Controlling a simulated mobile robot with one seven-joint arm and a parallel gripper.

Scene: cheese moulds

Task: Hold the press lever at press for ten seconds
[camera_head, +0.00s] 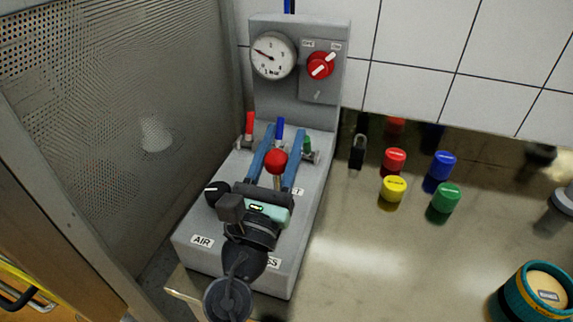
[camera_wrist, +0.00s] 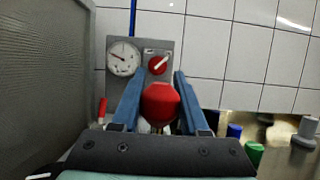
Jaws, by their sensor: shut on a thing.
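The press lever's red ball knob (camera_head: 276,161) stands on a short stem above the grey press base (camera_head: 305,225). My gripper (camera_head: 283,132) reaches over the base with its two blue fingers, one on each side of the knob, shut on it. In the wrist view the red knob (camera_wrist: 160,103) fills the space between the fingers. Labels on the base include AIR (camera_head: 202,241) and one ending in SS, partly hidden by my wrist. The lever's slot and lower stem are mostly hidden, so its exact position cannot be told.
A round gauge (camera_head: 273,55) and a red rotary switch (camera_head: 320,66) are on the upright panel. Small red (camera_head: 250,123) and green (camera_head: 307,143) valve handles flank the fingers. A padlock (camera_head: 357,152) and several coloured caps (camera_head: 394,188) stand right. A mesh wall (camera_head: 140,110) is close left.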

